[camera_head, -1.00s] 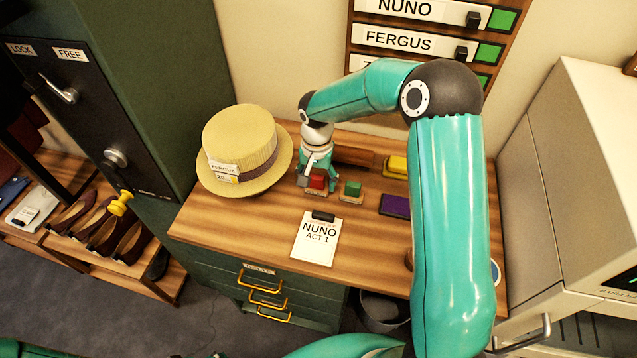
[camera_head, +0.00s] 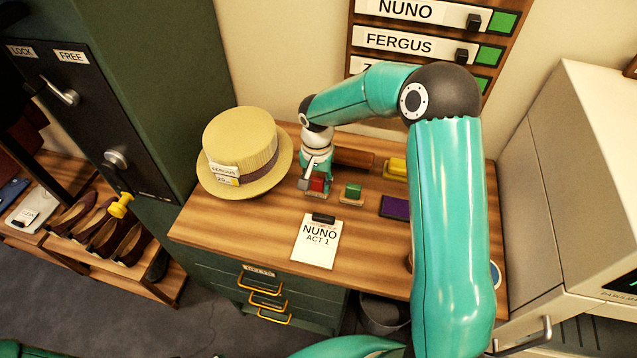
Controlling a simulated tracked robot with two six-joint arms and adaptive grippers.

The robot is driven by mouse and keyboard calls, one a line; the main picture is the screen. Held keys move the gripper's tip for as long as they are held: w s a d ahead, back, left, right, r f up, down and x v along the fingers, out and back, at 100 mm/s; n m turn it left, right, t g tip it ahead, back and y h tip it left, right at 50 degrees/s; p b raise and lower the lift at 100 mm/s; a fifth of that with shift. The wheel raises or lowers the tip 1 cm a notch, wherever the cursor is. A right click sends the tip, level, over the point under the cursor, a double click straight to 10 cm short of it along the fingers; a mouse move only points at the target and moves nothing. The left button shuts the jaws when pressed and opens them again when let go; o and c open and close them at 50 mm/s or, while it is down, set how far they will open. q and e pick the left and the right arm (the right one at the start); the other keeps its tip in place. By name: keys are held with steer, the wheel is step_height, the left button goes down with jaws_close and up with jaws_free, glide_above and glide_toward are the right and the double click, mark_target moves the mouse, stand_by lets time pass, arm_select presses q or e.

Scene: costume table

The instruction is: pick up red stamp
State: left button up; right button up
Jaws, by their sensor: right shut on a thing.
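The red stamp (camera_head: 317,184) stands near the back of the wooden table (camera_head: 265,232), just right of the straw hat. My right gripper (camera_head: 314,180) points down over it and is shut on it. The stamp's lower part shows at table level; I cannot tell whether it is clear of the surface. The fingers hide part of it. A green stamp (camera_head: 353,190) stands just to the right. My left gripper is not in view.
The straw hat (camera_head: 240,145) is close on the left. A purple pad (camera_head: 394,206), a yellow block (camera_head: 396,167) and a clipboard (camera_head: 316,242) lie on the table. A grey machine (camera_head: 560,190) stands at the right.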

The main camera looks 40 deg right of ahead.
mark_target(318, 178)
step_height(318, 178, up, 20)
steer(key=b, duration=0.2)
stand_by(0.4)
steer(key=o, duration=0.5)
steer(key=shift+c, duration=1.2)
